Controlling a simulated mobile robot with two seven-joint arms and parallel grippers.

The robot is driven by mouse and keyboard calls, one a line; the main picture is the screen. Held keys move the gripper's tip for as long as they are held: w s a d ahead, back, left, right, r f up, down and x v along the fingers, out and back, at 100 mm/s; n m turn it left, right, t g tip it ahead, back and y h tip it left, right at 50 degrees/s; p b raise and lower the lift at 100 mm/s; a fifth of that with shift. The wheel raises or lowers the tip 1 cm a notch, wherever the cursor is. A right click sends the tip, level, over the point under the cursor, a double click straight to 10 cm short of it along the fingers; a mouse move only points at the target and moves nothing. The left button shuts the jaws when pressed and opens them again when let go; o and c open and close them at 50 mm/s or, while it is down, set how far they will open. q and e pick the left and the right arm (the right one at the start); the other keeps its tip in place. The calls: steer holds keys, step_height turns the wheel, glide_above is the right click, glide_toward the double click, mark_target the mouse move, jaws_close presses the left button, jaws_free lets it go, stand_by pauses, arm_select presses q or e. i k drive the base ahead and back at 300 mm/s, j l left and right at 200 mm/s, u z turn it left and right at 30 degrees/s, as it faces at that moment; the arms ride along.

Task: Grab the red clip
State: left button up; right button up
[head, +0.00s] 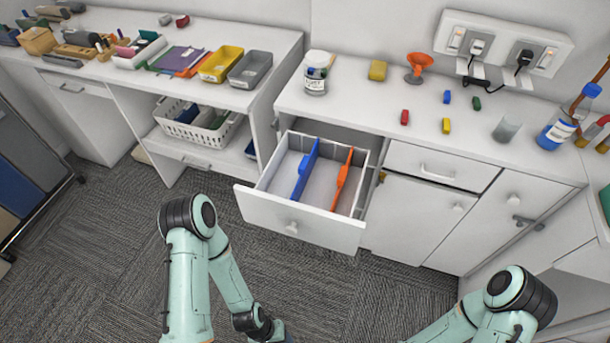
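A small red clip (405,117) lies on the white counter on the right, near its front edge and above the open drawer's right side. Small clips in blue (447,97), green (477,103) and yellow (446,126) lie near it, apart from each other. My two arms come in at the bottom of the head view, well below the counter. Their grippers are out of the frame, so whether they are open or shut does not show.
An open drawer (262,212) with blue and orange dividers juts out below the counter. A labelled jar (315,73), a yellow block (377,70), an orange funnel-like object (418,67), a grey cup (506,130) and a blue bottle (558,130) stand on the counter.

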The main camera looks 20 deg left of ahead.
mark_target(404, 118)
steer(key=l+u, duration=0.1)
steer(key=u, duration=0.4)
steer(key=l+u, duration=0.15)
steer(key=u, duration=0.35)
steer(key=l+u, duration=0.1)
steer(key=u, duration=0.4)
steer(key=k+l+u, duration=0.1)
steer(key=l+u, duration=0.15)
steer(key=k+l+u, duration=0.25)
steer(key=l, duration=0.15)
steer(key=l+u, duration=0.25)
steer(key=k+l, duration=0.05)
